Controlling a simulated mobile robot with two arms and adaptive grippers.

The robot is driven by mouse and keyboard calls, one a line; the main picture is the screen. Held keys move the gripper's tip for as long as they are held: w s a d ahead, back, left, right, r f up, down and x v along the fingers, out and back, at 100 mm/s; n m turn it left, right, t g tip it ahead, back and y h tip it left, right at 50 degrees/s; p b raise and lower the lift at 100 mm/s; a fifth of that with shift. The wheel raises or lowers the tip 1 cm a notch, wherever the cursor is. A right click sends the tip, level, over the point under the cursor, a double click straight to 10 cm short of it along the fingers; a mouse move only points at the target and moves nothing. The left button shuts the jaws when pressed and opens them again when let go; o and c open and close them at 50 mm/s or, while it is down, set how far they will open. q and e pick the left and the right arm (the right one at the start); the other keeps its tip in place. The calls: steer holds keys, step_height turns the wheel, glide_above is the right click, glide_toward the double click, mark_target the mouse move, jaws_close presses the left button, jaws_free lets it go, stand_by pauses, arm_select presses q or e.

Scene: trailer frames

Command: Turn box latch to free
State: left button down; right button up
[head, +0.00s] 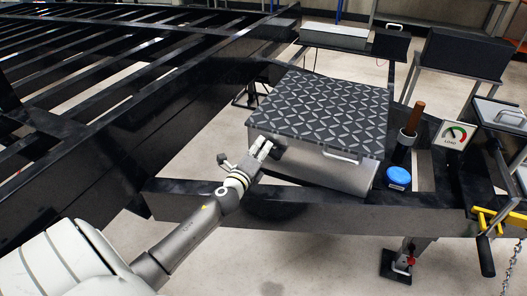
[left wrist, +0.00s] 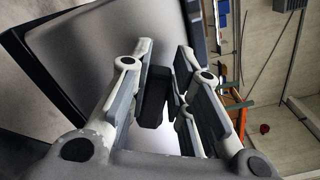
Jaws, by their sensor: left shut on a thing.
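The metal box (head: 348,172) with a dark diamond-plate lid (head: 325,105) sits on the black trailer frame, its lid down. My left gripper (head: 266,150) is at the box's left front corner, just below the lid edge. In the left wrist view, the left gripper (left wrist: 164,62) has its fingers on either side of a small black latch (left wrist: 152,98) against the grey box side, and is shut on it. My right gripper is not in view.
A blue cap (head: 398,177), a brown-handled post (head: 414,118) and a load gauge sign (head: 454,134) stand right of the box. A yellow bracket (head: 492,220) with a chain is at far right. Black trailer beams (head: 120,135) fill the left.

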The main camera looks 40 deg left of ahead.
arm_select(q)
steer(key=shift+s+a+f+n+b, duration=0.1)
steer(key=shift+f+n+b, duration=0.3)
steer(key=shift+n, duration=0.55)
steer(key=shift+w+a+f+n+b, duration=0.1)
steer(key=shift+f+n+b, duration=0.15)
steer(key=shift+f+n, duration=0.55)
steer(key=shift+s+a+f+n+b, duration=0.1)
steer(key=shift+f+n+b, duration=0.2)
steer(key=shift+n, duration=0.85)
steer(key=c, duration=1.3)
jaws_free()
steer(key=shift+r, duration=0.1)
steer(key=v, duration=1.2)
